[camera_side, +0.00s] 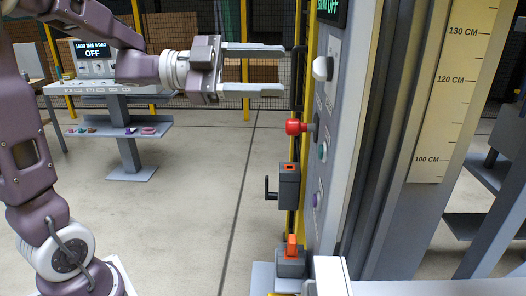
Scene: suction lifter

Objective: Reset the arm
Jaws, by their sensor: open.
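My gripper (284,69) is in the upper middle of the side view, reaching to the right. Its two long grey fingers are apart and nothing is between them. My purple arm bends from the left edge up and over to it. The fingertips are close to the left side of a tall grey control column (338,110) in the picture. I cannot tell whether they touch anything there.
The column carries a white knob (322,69), a red knob (295,127), a grey box with a crank (289,186) and an orange lever (291,246). A ruler scale (457,90) stands right. A console (97,68) reading OFF and a small shelf (112,130) stand back left. The middle floor is clear.

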